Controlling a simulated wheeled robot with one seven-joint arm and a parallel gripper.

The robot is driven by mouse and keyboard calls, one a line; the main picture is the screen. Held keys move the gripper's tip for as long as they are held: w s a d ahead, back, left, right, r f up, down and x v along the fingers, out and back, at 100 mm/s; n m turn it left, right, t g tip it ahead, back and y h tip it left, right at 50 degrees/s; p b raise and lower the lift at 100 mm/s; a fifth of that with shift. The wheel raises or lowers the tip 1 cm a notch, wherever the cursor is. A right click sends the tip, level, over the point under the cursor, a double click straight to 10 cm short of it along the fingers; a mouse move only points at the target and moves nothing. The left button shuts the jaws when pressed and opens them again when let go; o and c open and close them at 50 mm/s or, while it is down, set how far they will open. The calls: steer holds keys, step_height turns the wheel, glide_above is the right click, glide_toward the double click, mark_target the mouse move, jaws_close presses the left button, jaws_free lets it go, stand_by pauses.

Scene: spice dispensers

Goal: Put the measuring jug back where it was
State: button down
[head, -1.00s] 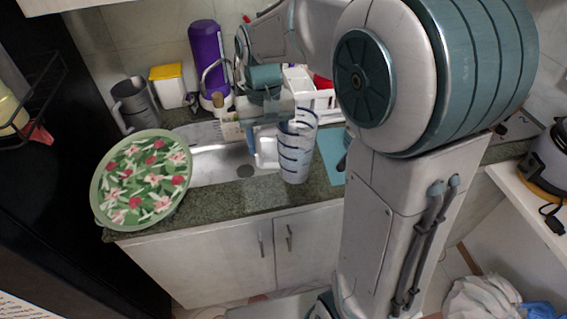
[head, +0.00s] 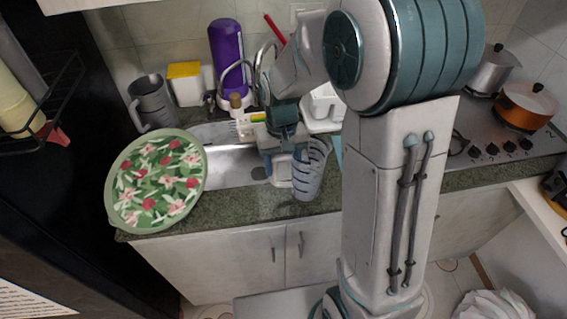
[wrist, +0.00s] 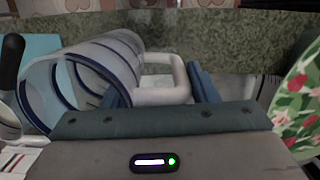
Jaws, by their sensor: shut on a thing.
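A clear measuring jug with dark blue bands (head: 309,170) is at the front of the counter, right of the sink. My gripper (head: 279,168) is on its left side, at the handle. In the wrist view the jug (wrist: 100,65) shows its open rim toward the lower left. Its pale handle (wrist: 168,88) lies between the two fingers of my gripper (wrist: 163,92), which is shut on it. I cannot tell whether the jug's base touches the counter. A second, grey jug (head: 153,104) stands at the back left of the counter.
A floral tray (head: 155,185) covers the counter's left end. The sink (head: 228,168) lies beside it, with a faucet, purple bottle (head: 227,52) and yellow-lidded container (head: 187,84) behind. A white rack (head: 322,108) stands behind the jug. An orange pot (head: 526,106) is on the stove.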

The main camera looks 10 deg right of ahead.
steer(key=shift+f, duration=0.25)
steer(key=shift+f, duration=0.2)
steer(key=c, duration=0.6)
jaws_free()
steer(key=shift+o, duration=0.2)
steer(key=shift+r, duration=0.1)
